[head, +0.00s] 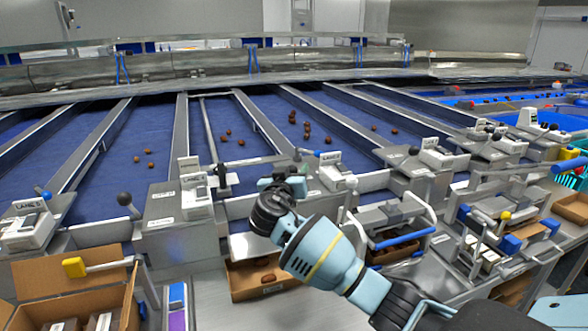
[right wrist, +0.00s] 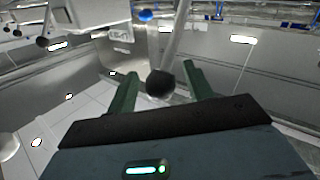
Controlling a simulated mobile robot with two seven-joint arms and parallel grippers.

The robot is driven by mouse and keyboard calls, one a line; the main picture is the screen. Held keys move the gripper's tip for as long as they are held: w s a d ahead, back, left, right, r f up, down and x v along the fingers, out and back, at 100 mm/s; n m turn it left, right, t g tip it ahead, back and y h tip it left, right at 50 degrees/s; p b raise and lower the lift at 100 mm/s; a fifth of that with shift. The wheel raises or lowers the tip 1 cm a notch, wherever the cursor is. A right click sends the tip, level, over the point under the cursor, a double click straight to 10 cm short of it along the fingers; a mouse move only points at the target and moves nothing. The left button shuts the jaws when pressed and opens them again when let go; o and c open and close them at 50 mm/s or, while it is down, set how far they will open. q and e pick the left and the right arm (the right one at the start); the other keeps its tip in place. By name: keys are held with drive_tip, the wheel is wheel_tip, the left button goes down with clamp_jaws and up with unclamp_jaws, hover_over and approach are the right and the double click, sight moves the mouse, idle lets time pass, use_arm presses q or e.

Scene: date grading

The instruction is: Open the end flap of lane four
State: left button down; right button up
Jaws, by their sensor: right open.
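A white box (head: 194,190) with a lane label, which seems to read lane 4, stands left of my right gripper. The lane's blue belt (head: 222,112) runs behind, with several brown dates (head: 228,133). My right gripper (head: 283,184) is above the lane ends. In the right wrist view its two green fingers (right wrist: 160,92) are apart. A round black knob (right wrist: 160,83) on a grey lever shows between them; I cannot tell whether they touch it. The gripper and wrist hide this knob in the head view. The flap itself is not clearly visible. My left gripper is out of view.
A black-knobbed lever (head: 124,198) stands to the left, and another (head: 352,183) to the right. An open cardboard box (head: 240,290) with a date is below. A blue-handled tray (head: 403,240) and metal frames crowd the right.

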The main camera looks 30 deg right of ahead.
drive_tip(key=shift+x, duration=0.95)
clamp_jaws()
